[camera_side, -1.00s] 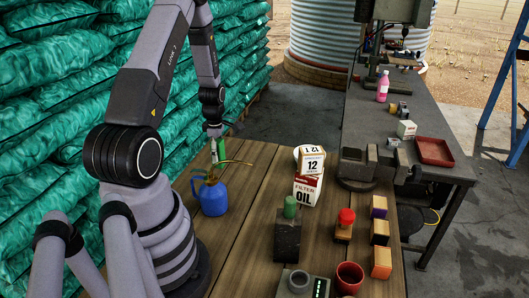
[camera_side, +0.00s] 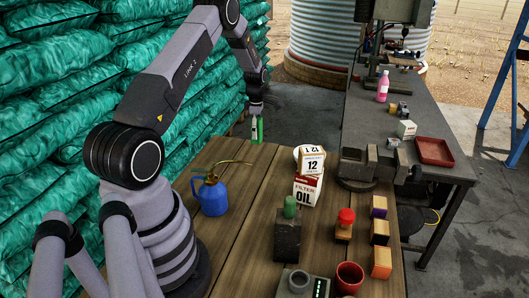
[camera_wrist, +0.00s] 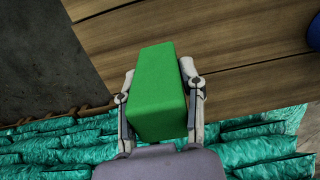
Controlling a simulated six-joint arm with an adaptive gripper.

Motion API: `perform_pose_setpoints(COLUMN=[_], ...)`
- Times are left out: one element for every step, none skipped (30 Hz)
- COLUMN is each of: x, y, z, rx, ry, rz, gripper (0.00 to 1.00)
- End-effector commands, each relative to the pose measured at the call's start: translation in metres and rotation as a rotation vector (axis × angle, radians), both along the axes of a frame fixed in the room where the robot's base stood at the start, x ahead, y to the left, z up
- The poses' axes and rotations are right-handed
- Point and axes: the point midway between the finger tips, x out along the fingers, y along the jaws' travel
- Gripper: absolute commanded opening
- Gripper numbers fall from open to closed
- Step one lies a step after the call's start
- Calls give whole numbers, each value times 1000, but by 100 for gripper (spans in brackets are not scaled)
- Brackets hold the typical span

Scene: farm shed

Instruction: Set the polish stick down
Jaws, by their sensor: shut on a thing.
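The polish stick appears to be the green block (camera_wrist: 160,75) between the fingers of my gripper (camera_wrist: 158,88). In the wrist view a finger presses on each of its sides, and its long face shows bright green. In the side view my gripper (camera_side: 256,118) points down at the far end of the wooden table (camera_side: 232,238), and the green block (camera_side: 260,132) shows below the fingers. It looks upright, near the table's far edge. I cannot tell whether its lower end touches the wood.
A blue oil can (camera_side: 211,197) with a long spout stands nearer on the table. An oil filter box (camera_side: 307,190), a dark block (camera_side: 287,238) with a green top and a red-capped item (camera_side: 345,222) stand to the right. Green sacks (camera_side: 60,90) rise at left.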

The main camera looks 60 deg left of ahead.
Motion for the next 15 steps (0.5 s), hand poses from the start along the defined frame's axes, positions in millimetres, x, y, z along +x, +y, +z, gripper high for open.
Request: perform_pose_setpoints(x=[6,9,13,15,18,20,21,22,22,23,25,26,27,26,26], y=[5,8,10,12,14,16,17,17,18,19,20,21,21,21,21], z=[-11,-15,-21,-24,-27,-30,-32,-33,-34,-36,-37,-41,-45,-49,-56], rx=[-1,-1,-1,0,1,1,1,1,1,1,1,1,0,-1,-1], ry=[1,1,1,0,-1,-1,-1,-1,-1,-1,-1,-1,0,1,1], rz=[0,0,0,0,0,0,0,0,0,0,0,0,0,0,0], gripper=[0,0,0,0,0,0,0,0,0,0,0,0,0,0,0])
